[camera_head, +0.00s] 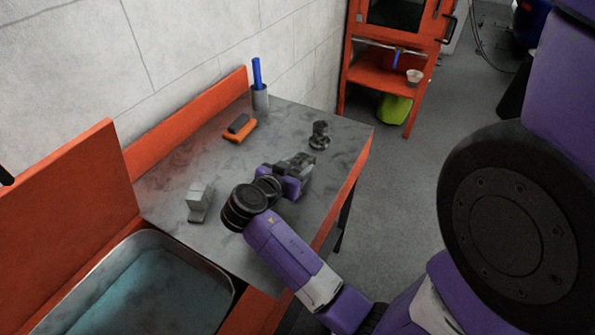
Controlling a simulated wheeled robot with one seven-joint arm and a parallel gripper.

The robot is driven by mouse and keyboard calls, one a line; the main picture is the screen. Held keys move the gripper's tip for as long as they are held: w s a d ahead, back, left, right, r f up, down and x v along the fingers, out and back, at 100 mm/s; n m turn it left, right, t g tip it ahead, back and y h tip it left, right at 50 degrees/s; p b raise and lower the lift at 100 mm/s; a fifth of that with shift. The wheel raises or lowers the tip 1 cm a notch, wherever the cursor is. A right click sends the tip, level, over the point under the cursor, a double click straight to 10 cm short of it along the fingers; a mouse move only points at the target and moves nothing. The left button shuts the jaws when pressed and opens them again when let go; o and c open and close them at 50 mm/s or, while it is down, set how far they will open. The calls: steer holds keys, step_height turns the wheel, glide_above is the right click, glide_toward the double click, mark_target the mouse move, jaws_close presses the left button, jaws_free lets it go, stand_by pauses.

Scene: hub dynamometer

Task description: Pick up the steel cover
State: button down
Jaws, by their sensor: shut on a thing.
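My gripper (303,164) is over the right part of the grey bench top, near its orange front edge. Its jaws are shut on a grey metal piece, which I take to be the steel cover. The hand and fingers hide most of it, so its outline is unclear. I cannot tell whether it touches the bench. A dark metal stepped part (319,135) stands on the bench just beyond the fingers, seemingly apart from them.
On the bench (180,170) are a grey block (199,200), an orange-and-dark brush-like item (240,128) and a grey cup (260,98) with blue sticks. A basin (215,258) lies front left. An orange cabinet (375,78) stands behind. Floor right of the bench is clear.

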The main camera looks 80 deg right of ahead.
mark_target(297, 165)
steer(key=shift+r, duration=0.1)
step_height(297, 165, up, 20)
stand_by(0.7)
stand_by(1.1)
